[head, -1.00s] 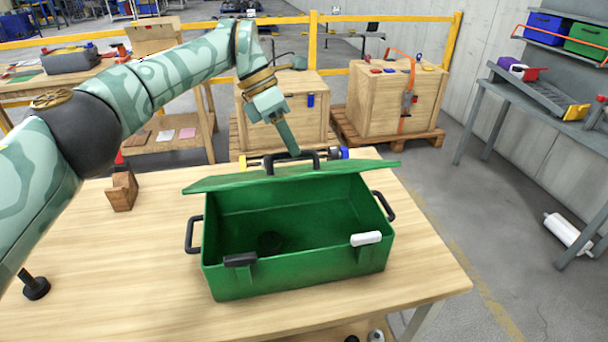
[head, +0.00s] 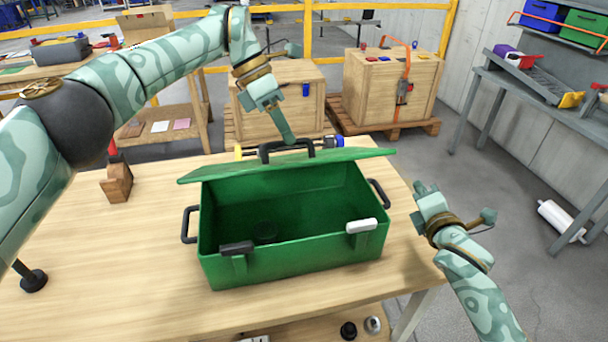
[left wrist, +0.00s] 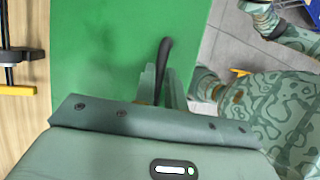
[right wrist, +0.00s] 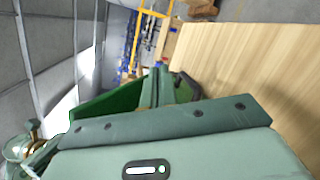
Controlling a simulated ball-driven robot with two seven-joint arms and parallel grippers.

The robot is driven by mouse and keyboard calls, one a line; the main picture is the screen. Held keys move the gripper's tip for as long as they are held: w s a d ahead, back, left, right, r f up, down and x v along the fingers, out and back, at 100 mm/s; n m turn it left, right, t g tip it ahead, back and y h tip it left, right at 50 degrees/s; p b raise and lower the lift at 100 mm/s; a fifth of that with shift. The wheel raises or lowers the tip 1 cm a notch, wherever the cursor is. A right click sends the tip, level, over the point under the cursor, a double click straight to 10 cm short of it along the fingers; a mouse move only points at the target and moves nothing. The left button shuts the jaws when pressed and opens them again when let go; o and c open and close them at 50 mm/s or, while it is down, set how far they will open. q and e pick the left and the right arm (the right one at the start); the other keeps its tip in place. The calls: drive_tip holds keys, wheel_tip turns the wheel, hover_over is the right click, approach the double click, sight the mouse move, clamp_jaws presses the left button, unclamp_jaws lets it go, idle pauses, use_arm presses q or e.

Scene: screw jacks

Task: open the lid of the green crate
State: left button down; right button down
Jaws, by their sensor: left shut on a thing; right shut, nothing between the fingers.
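The green crate (head: 290,254) stands on the wooden table with its inside exposed. Its green lid (head: 345,159) is raised along the back edge; its exact tilt is hard to tell. My left gripper (head: 290,141) is shut on the lid's black handle (head: 268,151). In the left wrist view the handle (left wrist: 163,62) sits between the fingers against the green lid (left wrist: 110,60).
The wooden table (head: 110,265) is clear left of the crate, except for a small wooden block (head: 117,185) and a black knob-like part (head: 33,279). A tool with a blue end (head: 330,142) lies behind the lid. Wooden boxes (head: 390,92) stand on pallets beyond.

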use_arm(q)
drive_tip(key=shift+f, duration=0.1)
use_arm(e)
drive_tip(key=s+a+r+n+g+y, duration=0.1)
drive_tip(key=s+a+r+n, duration=0.3)
drive_tip(key=a, duration=0.3)
drive_tip(key=s+a+r+n+g+y, duration=0.1)
drive_tip(key=s+a+r+n, duration=0.1)
drive_tip(key=s+a+n, duration=0.4)
drive_tip(key=s+a+r+n+g+y, duration=0.1)
drive_tip(key=s+a+r+n, duration=0.25)
drive_tip(key=a, duration=0.55)
drive_tip(key=x, duration=1)
drive_tip(key=shift+w+d+f+n, duration=0.3)
drive_tip(key=shift+n, duration=0.05)
